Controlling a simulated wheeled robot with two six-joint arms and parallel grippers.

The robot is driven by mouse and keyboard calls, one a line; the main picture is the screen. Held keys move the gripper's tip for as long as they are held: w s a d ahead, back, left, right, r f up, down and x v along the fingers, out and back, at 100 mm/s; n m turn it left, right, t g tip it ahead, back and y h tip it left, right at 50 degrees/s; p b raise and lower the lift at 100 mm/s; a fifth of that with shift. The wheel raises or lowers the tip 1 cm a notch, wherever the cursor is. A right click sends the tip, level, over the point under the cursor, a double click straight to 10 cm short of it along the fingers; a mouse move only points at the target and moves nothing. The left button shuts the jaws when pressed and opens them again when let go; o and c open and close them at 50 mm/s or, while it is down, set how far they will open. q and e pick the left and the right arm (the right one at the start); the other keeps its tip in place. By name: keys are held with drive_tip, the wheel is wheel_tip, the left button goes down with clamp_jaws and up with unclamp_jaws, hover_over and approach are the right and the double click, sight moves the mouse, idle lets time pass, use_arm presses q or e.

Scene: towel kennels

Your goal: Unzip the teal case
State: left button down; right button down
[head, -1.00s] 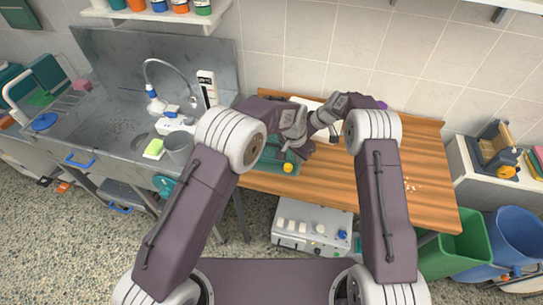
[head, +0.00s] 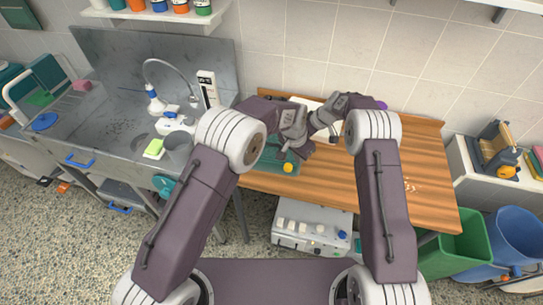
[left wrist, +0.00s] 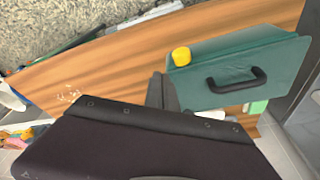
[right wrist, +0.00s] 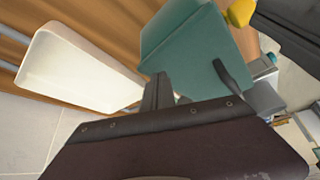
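The teal case (head: 275,155) lies on the wooden table's left part, partly behind my arms in the head view. The left wrist view shows its teal side (left wrist: 240,65), a black handle (left wrist: 237,82) and a yellow knob (left wrist: 181,57) at one corner. My left gripper (head: 305,151) is beside the case near that knob; its fingers (left wrist: 161,80) look shut and empty. My right gripper (head: 322,128) is just behind it, over the table. In the right wrist view its fingers (right wrist: 157,80) look shut and empty, beside the case (right wrist: 190,50). No zip teeth can be made out.
A cream tray (right wrist: 75,65) lies beside the case. The wooden table (head: 420,170) is mostly clear on the right, with small crumbs. A steel sink (head: 110,120) adjoins on the left. Green (head: 455,245) and blue (head: 515,235) bins stand at the right.

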drive_tip(key=shift+f, duration=0.4)
use_arm(q)
drive_tip(key=shift+f, duration=2.5)
drive_tip(key=shift+w+a, duration=1.7)
drive_tip(key=shift+a, duration=6.35)
wheel_tip(320, 180, up, 8)
drive_tip(key=d, duration=0.1)
drive_tip(key=shift+s, duration=0.15)
